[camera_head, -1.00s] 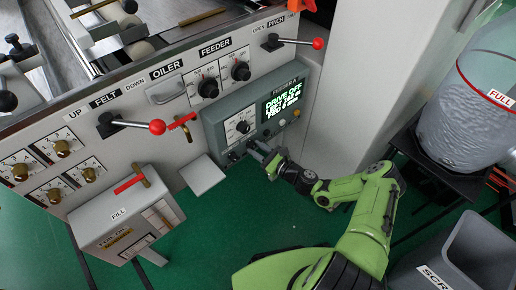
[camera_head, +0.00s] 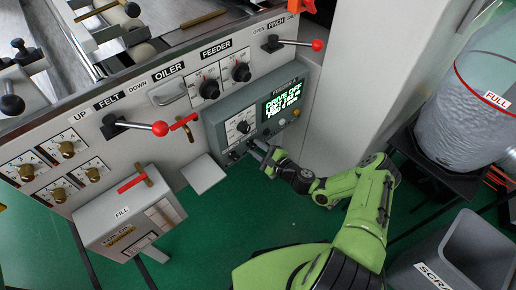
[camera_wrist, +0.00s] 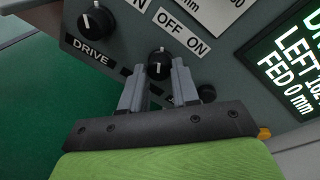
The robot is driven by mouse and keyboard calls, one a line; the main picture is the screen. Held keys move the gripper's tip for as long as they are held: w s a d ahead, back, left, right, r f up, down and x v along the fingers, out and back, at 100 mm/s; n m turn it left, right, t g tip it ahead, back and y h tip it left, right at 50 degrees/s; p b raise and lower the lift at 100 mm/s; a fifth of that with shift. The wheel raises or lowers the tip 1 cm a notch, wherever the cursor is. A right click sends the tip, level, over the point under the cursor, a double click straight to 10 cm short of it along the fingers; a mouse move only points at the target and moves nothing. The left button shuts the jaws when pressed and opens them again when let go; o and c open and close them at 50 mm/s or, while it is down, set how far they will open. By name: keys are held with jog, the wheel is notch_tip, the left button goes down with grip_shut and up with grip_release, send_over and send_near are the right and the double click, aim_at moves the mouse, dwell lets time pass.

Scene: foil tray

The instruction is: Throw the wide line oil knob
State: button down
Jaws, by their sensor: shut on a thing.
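My gripper (camera_wrist: 158,75) is shut on a small black knob (camera_wrist: 160,62) on the grey feeder panel (camera_wrist: 225,70). The knob has a white pointer mark, and an "OFF ON" label stands above it. My fingers hide most of the label below, so I cannot read its name. In the head view my gripper (camera_head: 260,150) is at the panel's lower edge, and this knob is too small there to make out.
A black drive knob (camera_wrist: 97,20) is left of my fingers. A lit screen (camera_head: 282,106) reads "DRIVE OFF". Green floor is clear below the panel.

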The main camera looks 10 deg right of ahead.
jog(key=shift+f, duration=0.1)
jog(key=c, duration=0.8)
grip_release()
jog(key=shift+c, duration=0.2)
jog(key=p+v, duration=0.3)
jog(key=v, duration=1.2)
jog(key=shift+s+d, duration=0.2)
jog(key=shift+s, duration=0.1)
